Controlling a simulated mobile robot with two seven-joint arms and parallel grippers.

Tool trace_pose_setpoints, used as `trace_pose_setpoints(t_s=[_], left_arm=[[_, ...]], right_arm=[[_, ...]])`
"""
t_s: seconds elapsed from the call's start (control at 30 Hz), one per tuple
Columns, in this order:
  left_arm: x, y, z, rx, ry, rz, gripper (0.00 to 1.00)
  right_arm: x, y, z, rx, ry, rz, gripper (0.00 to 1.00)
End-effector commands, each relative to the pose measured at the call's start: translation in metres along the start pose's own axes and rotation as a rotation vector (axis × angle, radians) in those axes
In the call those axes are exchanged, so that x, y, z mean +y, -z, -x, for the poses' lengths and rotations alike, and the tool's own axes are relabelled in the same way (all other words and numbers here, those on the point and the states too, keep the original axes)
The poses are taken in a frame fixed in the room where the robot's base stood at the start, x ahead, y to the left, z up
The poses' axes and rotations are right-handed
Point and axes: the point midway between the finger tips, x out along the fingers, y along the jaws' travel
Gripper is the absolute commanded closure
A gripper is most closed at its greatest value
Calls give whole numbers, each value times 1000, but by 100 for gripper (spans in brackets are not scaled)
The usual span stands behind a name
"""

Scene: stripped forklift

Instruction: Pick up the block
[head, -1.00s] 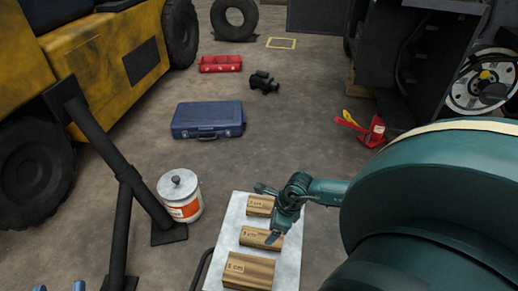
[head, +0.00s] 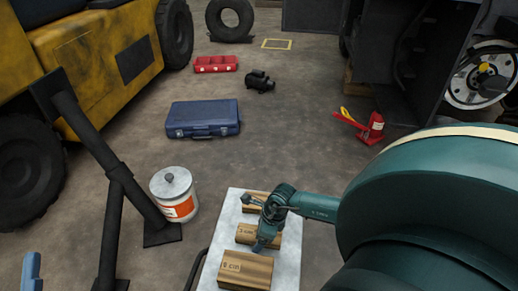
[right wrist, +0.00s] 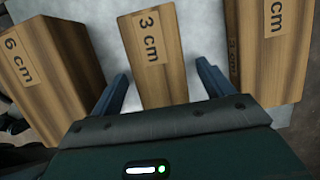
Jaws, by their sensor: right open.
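Three wooden blocks with cm labels lie in a row on a pale board. The middle block (head: 247,234), labelled 3 cm, also shows in the right wrist view (right wrist: 155,60). The near block (head: 245,270) is larger and shows as the 6 cm block (right wrist: 45,75) in the right wrist view. The far block (head: 254,208) is partly hidden by my gripper and shows at the right of the wrist view (right wrist: 262,50). My right gripper (right wrist: 160,87) is open, its fingers on either side of the 3 cm block's near end. A blue finger of my left gripper (head: 32,270) shows at the lower left.
The pale board (head: 290,255) holds the blocks. A white bucket (head: 174,190) stands left of it, beside a black stand (head: 120,172). A blue case (head: 203,118), red tray (head: 215,64) and red jack (head: 372,128) lie farther off.

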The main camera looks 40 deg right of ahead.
Motion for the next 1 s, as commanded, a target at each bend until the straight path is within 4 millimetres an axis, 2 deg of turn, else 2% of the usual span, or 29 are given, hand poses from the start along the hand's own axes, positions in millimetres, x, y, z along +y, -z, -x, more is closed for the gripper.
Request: trace_pose_setpoints(t_s=[0.07, 0.67, 0.87, 1.0], left_arm=[[0, 0, 0, -1, 0, 0, 64], [0, 0, 0, -3, 1, 1, 64], [0, 0, 0, -3, 1, 1, 64], [-1, 4, -3, -12, 1, 7, 64]], right_arm=[[0, 0, 0, 0, 0, 0, 22], [0, 0, 0, 0, 0, 0, 71], [0, 0, 1, 0, 0, 0, 72], [-1, -3, 11, -1, 1, 1, 72]])
